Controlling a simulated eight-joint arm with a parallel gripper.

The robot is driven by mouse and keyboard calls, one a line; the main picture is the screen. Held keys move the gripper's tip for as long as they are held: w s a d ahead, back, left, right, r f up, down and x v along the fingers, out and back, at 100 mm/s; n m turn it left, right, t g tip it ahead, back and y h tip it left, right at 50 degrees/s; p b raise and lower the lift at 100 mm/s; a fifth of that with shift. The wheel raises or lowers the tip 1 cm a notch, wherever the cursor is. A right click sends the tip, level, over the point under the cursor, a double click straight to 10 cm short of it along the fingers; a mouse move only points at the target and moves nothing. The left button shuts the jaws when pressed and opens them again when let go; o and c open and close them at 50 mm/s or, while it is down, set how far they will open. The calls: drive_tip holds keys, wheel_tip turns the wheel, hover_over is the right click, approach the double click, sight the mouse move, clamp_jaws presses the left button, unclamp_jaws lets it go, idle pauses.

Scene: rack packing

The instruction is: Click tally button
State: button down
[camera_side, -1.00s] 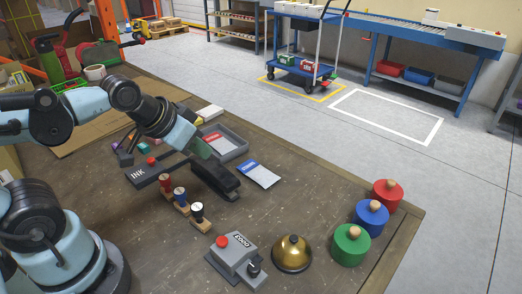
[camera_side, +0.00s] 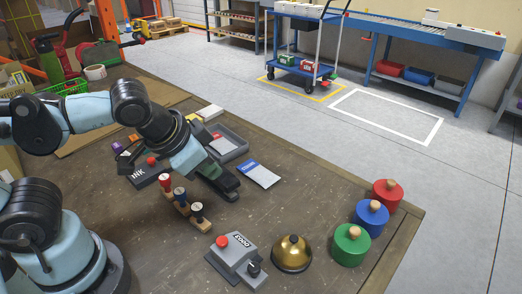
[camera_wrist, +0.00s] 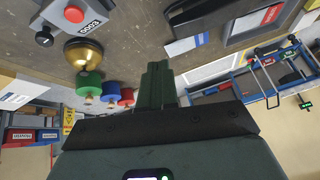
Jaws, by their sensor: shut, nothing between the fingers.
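The tally counter (camera_side: 240,259) is a grey box with a red button (camera_side: 222,242) on top, a dark knob and a number display. It stands near the front of the table, left of the brass bell. In the wrist view the counter (camera_wrist: 60,30) is at the upper left with its red button (camera_wrist: 73,14). My gripper (camera_side: 212,172) is above the black stapler-like thing, up and left of the counter and well apart from it. In the wrist view the fingers (camera_wrist: 157,70) are together with nothing between them.
A brass bell (camera_side: 292,254) stands right of the counter. Green (camera_side: 351,245), blue (camera_side: 371,219) and red (camera_side: 387,196) knobbed cylinders line the right edge. Stamps (camera_side: 180,195) in a wooden holder stand left of my gripper. An ink pad (camera_side: 150,174) lies behind them.

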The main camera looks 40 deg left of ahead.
sight(221, 242)
drive_tip(key=s+d+r+m+t, duration=0.1)
drive_tip(key=s+d+r+m, duration=0.1)
drive_tip(key=s+d+m, duration=0.2)
drive_tip(key=d, duration=0.3)
drive_tip(key=shift+s+d+r+m+y, duration=0.2)
drive_tip(key=shift+s+r+m+y, duration=0.1)
drive_tip(key=shift+s+m, duration=0.1)
drive_tip(key=shift+f, duration=0.1)
drive_tip(key=shift+f, duration=4.35)
drive_tip(key=shift+f, duration=0.15)
drive_tip(key=shift+f, duration=0.3)
